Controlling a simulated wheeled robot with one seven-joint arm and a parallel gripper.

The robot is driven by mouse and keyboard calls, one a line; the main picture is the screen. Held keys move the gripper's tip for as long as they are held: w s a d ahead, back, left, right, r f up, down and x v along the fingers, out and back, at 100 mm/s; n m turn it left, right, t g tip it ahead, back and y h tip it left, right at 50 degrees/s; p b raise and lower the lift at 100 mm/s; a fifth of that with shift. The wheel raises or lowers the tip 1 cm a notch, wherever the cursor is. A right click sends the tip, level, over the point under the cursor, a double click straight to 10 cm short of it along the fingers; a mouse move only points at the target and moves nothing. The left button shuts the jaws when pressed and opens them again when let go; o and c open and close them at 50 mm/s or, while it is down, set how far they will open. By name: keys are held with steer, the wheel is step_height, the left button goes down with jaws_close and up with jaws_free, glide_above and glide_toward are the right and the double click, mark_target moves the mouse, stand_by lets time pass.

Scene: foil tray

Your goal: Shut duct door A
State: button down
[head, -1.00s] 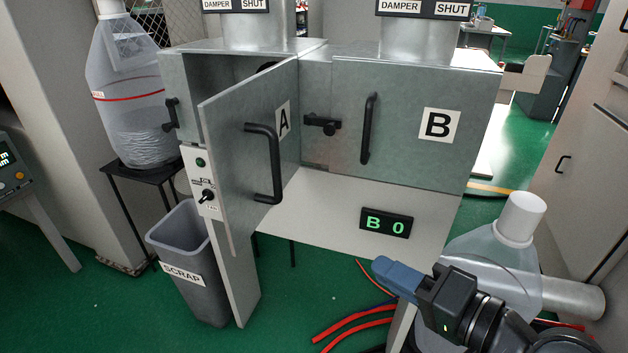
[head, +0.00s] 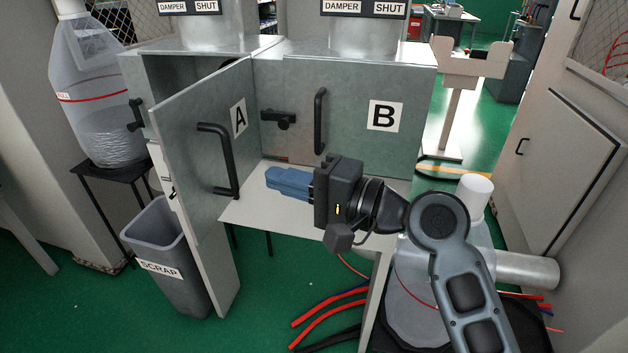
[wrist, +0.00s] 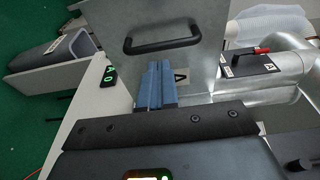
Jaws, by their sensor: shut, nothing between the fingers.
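Duct door A (head: 178,128) is a grey metal panel swung open toward me from the left duct box, with a black bar handle (head: 228,165) and an "A" label. The box opening shows dark behind it. My gripper (head: 270,181), with blue fingers, is shut and empty to the right of the handle, apart from it, above the white shelf. In the wrist view the blue fingertips (wrist: 158,68) point at door A (wrist: 208,55), with its handle (wrist: 163,36) beyond them. A black latch (head: 278,119) sits between the two doors.
Door B (head: 352,135) is shut on the right. The white shelf (head: 262,212) lies under the boxes. A scrap bin (head: 165,250) stands at lower left, below door A. A large clear bottle (head: 420,290) and red hoses (head: 325,318) are at lower right.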

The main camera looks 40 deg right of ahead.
steer(key=p+x, duration=0.1)
steer(key=x, duration=0.5)
steer(key=shift+w, duration=0.1)
